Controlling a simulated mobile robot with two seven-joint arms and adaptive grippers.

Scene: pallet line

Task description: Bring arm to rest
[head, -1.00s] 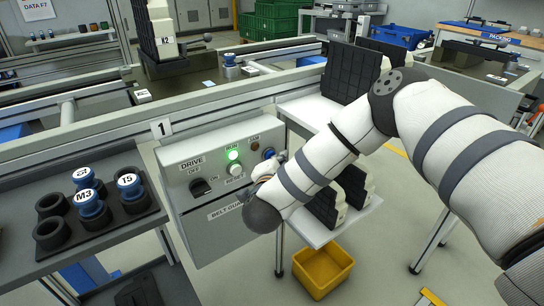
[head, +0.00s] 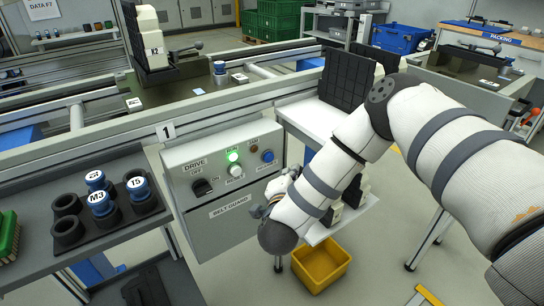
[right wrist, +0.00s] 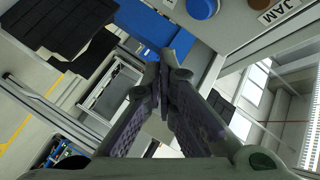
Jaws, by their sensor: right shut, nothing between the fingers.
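My right arm (head: 325,180) comes in from the right, white with dark bands, bent down in front of the control box (head: 215,190). My right gripper (head: 274,193) is partly hidden behind its wrist, beside the box's lower right part. In the right wrist view the fingers of the gripper (right wrist: 164,72) meet at the tips, shut and empty. A blue button (right wrist: 199,8) and the JAM label show above them there. My left gripper is not in view.
A yellow bin (head: 320,264) stands on the floor below the arm. A shelf (head: 309,117) holds black-and-white parts. A dark rack (head: 113,213) with several blue-topped pieces is at left.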

